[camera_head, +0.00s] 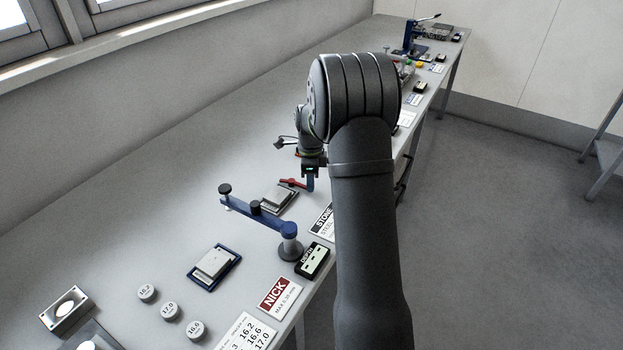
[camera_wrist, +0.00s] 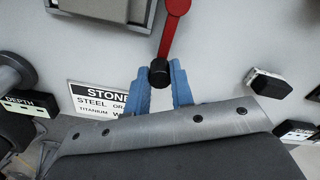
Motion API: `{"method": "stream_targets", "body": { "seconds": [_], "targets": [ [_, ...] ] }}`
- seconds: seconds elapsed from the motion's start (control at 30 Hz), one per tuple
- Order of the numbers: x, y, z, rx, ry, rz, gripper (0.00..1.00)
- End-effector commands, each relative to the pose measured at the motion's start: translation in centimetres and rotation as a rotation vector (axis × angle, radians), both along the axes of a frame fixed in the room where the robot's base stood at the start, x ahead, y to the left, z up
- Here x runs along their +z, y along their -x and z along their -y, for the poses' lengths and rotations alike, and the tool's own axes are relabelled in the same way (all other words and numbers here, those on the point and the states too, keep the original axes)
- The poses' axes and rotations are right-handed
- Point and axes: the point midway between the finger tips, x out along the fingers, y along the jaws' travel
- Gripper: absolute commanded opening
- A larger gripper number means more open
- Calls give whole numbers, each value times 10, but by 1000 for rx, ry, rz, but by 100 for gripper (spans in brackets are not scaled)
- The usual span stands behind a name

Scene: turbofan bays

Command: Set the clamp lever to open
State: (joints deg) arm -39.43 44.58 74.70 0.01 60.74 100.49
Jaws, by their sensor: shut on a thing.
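The clamp lever is red with a black knob at its end. In the wrist view the red lever (camera_wrist: 174,32) runs down from the top edge to the knob between my blue fingers. My gripper (camera_wrist: 160,77) is shut on the lever at this knob. In the head view the red lever (camera_head: 291,183) lies beside a grey block, and my gripper (camera_head: 310,183) is at its right end.
A blue bar (camera_head: 262,217) with black knobs and a grey post stands in front of the lever. A black DEPTH box (camera_head: 312,261), a NICK card (camera_head: 279,297) and a STONE card (camera_wrist: 98,98) lie near the bench's front edge.

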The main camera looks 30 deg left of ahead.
Motion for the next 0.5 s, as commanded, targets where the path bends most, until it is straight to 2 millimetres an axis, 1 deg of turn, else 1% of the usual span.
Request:
{"method": "stream_targets", "body": {
  "seconds": [0.47,0.5],
  "targets": [
    [1,1,0,-15,0,1,0],
    [1,1,0,-15,-1,0,25]
  ]
}}
